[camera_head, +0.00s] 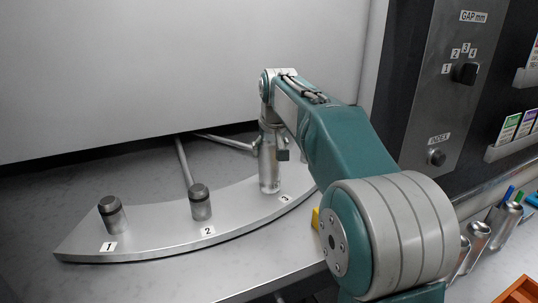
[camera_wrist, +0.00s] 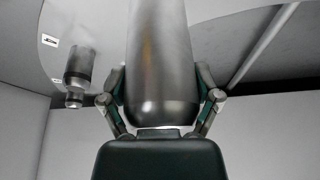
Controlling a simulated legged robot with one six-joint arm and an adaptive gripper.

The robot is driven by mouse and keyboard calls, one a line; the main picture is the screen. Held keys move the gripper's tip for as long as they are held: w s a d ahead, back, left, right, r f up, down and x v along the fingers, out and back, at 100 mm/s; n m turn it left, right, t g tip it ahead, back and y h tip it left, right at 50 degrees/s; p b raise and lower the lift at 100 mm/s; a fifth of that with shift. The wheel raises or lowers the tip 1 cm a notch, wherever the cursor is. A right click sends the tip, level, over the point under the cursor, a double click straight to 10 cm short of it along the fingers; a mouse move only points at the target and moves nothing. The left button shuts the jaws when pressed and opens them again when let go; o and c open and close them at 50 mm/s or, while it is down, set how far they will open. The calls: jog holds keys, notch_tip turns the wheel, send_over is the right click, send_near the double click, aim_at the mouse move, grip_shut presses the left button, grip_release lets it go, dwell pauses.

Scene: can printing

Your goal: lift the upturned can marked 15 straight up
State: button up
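A silver can (camera_head: 269,172) stands upright at position 3 on the curved metal plate (camera_head: 160,232). No mark 15 is legible on it. In the wrist view the can (camera_wrist: 161,60) fills the middle, its rounded end toward my gripper's palm. My gripper (camera_wrist: 161,85) has one finger on each side of the can, both against its wall, so it looks shut on it. In the head view my gripper (camera_head: 282,154) is at the can's upper part, partly hidden by my arm. Any post inside the can is hidden.
Two short dark-topped posts stand at position 1 (camera_head: 112,215) and position 2 (camera_head: 200,203); the second also shows in the wrist view (camera_wrist: 80,66). Rods run behind the plate. A control panel (camera_head: 440,90) and pen cups (camera_head: 503,217) are at right. A pale wall (camera_head: 180,65) stands behind.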

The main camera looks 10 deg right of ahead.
jog(key=shift+d, duration=0.15)
jog(key=shift+r, duration=5)
